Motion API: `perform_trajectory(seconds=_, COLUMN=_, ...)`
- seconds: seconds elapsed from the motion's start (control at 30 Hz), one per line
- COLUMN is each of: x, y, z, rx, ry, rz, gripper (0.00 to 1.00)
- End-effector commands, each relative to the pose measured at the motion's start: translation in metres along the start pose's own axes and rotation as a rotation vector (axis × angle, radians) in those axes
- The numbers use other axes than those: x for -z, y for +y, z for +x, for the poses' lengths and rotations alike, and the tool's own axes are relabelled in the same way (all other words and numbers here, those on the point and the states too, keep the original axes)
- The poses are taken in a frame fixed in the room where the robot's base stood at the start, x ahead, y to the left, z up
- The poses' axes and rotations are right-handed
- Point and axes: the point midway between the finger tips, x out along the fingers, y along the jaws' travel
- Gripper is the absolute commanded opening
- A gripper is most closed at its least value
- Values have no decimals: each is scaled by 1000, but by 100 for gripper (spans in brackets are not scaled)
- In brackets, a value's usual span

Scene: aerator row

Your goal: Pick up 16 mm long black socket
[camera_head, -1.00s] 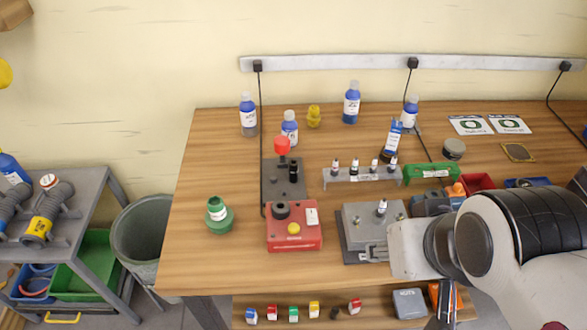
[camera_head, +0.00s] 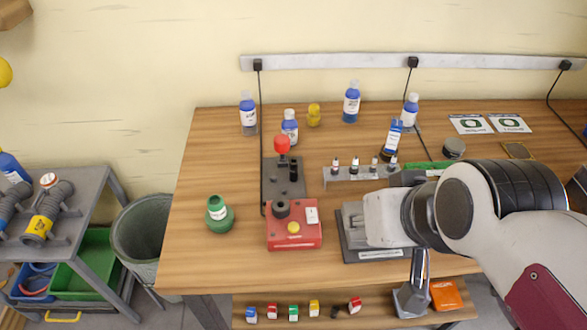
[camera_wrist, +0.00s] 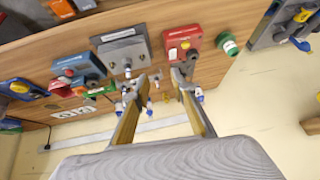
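A tall black cylinder (camera_head: 293,171), which looks like the long black socket, stands upright on a dark plate (camera_head: 270,193) behind the red box; its size marking cannot be read. In the wrist view the dark plate area is partly covered by my right-hand finger, and I cannot pick the socket out surely. My gripper (camera_wrist: 160,78) is open, with nothing seen between its fingers.
A red box (camera_head: 308,238) with a black knob stands in front of the plate, and a red-topped post (camera_head: 282,146) stands behind the socket. A rack of small vials (camera_head: 350,175) is to the right. A green bottle (camera_head: 218,214) stands left, with bare wood around it.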

Motion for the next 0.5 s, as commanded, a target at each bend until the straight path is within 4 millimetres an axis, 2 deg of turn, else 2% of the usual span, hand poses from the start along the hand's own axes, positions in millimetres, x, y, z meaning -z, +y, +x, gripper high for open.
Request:
perform_trajectory(seconds=0.2, x=55, y=-42, z=21, rx=116, ry=96, rz=18, gripper=25)
perform_trajectory(seconds=0.5, x=127, y=-91, z=49, rx=223, ry=230, rz=89, gripper=25)
